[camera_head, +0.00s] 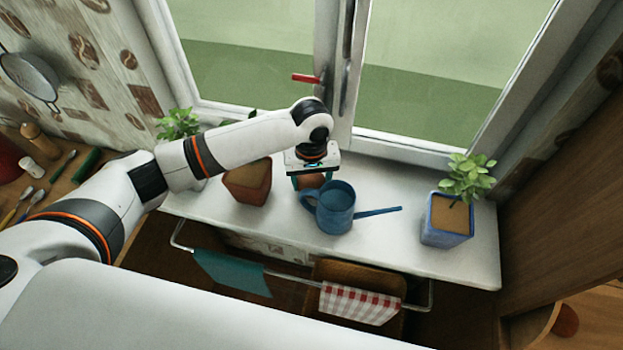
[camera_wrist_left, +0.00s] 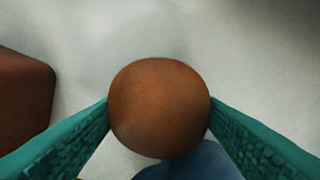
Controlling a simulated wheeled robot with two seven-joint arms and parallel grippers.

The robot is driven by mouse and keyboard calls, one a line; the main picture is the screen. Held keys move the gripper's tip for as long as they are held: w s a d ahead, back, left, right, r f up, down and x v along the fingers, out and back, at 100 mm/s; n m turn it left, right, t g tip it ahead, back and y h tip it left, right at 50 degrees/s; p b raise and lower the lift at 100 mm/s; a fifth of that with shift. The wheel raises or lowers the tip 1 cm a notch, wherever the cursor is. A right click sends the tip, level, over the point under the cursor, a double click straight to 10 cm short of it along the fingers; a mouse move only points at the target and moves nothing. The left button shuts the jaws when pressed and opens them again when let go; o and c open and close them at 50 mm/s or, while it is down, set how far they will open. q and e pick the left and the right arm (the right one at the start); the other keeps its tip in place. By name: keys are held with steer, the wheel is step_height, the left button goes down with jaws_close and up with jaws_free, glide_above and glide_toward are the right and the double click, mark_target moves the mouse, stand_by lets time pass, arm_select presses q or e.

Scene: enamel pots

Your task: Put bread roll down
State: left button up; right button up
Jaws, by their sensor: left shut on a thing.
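The bread roll (camera_wrist_left: 158,108) is a round brown ball between the teal fingers of my left gripper (camera_wrist_left: 159,112) in the left wrist view. Both fingers touch its sides. In the head view the roll (camera_head: 311,180) shows partly below my left gripper (camera_head: 311,183), over the white windowsill (camera_head: 400,247). It is just behind and left of the blue watering can. I cannot tell whether the roll touches the sill. My right gripper is not in view.
The blue watering can (camera_head: 336,212) is close beside the roll, its spout pointing right. A terracotta pot (camera_head: 246,184) stands to the left. A blue pot with a plant (camera_head: 445,222) stands at the right. A rail with towels (camera_head: 360,303) runs along the front. The sill between can and blue pot is mostly clear.

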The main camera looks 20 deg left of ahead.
arm_select(q)
steer(key=shift+f, duration=0.6)
steer(key=o, duration=1)
steer(key=shift+f, duration=0.15)
steer(key=shift+c, duration=0.2)
